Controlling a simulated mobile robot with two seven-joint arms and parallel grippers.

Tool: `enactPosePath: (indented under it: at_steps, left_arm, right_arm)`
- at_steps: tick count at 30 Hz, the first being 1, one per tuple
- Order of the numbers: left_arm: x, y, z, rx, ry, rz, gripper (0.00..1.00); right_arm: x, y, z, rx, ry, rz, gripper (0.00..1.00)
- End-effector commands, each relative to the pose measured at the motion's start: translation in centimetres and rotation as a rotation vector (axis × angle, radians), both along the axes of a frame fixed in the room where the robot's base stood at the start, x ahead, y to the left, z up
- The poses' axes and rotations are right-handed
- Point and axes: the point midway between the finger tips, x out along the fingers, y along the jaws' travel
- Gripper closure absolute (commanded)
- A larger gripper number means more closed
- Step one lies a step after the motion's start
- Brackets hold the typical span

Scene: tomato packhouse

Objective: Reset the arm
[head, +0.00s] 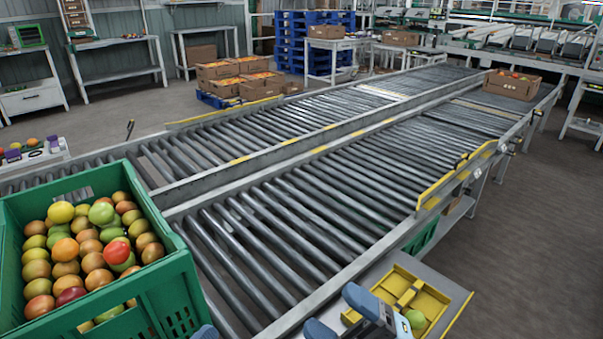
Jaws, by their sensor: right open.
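My right gripper (339,313) is at the bottom edge, right of centre, with its two blue fingers apart and nothing seen between them. It is beside a yellow divided tray (432,298) on a small side stand. A green tomato (416,319) lies in or by this tray, just right of the gripper. A small blue tip (207,332) at the bottom edge appears to be part of my left gripper; the rest of it is out of the frame.
A green crate (178,281) full of mixed tomatoes stands on the left of the roller conveyor (262,236). A cardboard box (512,86) of tomatoes is at the conveyor's far right. The near rollers right of the crate are bare.

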Motion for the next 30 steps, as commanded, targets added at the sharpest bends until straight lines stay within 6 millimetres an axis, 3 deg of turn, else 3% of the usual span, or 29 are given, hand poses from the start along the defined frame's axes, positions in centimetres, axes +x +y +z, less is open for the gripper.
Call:
enactPosePath:
  at_steps: [2,6,14,16,30]
  left_arm:
    - [0.0,0.0,0.5,-0.005,-0.008,0.003,0.54]
    - [-0.1,0.1,0.9,-0.012,-0.023,0.007,0.54]
    - [-0.1,0.1,1.6,-0.022,-0.044,0.013,0.54]
    - [0.1,0.3,3.0,-0.005,-0.023,0.022,0.54]
    - [0.9,2.2,5.8,0.157,0.182,0.088,0.54]
  right_arm:
    - [0.0,-1.8,0.8,0.166,0.27,-0.053,0.24]
    - [0.0,-4.5,0.0,0.377,0.67,-0.098,0.24]
    - [-2.5,-7.0,-3.1,0.634,1.25,-0.083,0.24]
    - [-2.2,-7.2,-1.8,0.623,1.271,-0.105,0.24]
    - [-1.3,-9.0,1.1,0.523,1.418,-0.33,0.24]
